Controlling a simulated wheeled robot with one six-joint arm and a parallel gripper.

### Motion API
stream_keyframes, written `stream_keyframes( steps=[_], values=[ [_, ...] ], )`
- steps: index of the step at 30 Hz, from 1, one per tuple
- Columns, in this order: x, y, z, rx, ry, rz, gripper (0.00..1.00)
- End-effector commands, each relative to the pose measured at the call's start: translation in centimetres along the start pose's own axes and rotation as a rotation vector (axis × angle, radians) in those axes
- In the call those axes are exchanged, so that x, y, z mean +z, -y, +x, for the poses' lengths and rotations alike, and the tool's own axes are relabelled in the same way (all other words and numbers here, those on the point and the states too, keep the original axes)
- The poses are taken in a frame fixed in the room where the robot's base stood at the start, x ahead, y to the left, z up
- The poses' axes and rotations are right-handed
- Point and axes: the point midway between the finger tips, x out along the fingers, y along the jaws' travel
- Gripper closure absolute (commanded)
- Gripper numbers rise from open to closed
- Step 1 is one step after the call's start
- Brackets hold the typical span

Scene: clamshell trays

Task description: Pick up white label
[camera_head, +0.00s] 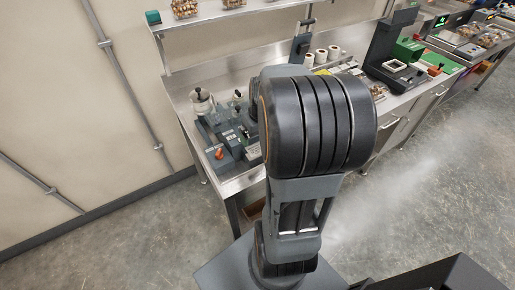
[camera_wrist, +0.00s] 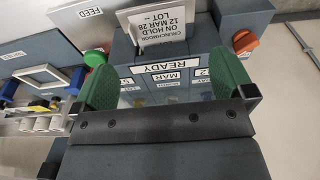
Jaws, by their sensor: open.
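The white label (camera_wrist: 165,30) is printed with black text including "ON HOLD" and "12 MAR", upside down in the wrist view. It stands out from a dark blue-grey machine (camera_wrist: 190,58) above a "READY" plate (camera_wrist: 166,68). My gripper (camera_wrist: 163,64) is open, its two green pads set wide apart, left and right of the "READY" plate. The label appears beyond the fingertips, in line with the gap, and nothing is seen held. In the head view my arm hides the gripper, and I cannot make out the label for certain.
The head view shows the steel bench (camera_head: 185,95), white rolls (camera_head: 320,56) and an overhead shelf (camera_head: 215,14).

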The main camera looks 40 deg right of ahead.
Motion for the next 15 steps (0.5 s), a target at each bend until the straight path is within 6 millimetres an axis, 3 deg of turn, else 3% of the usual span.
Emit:
stream_keyframes(
  steps=[8, 15],
  values=[
    [0.0, 0.0, 1.7, 0.0, 0.001, 0.0, 0.0],
    [0.1, -0.2, 4.7, -0.002, 0.004, 0.0, 0.0]
  ],
)
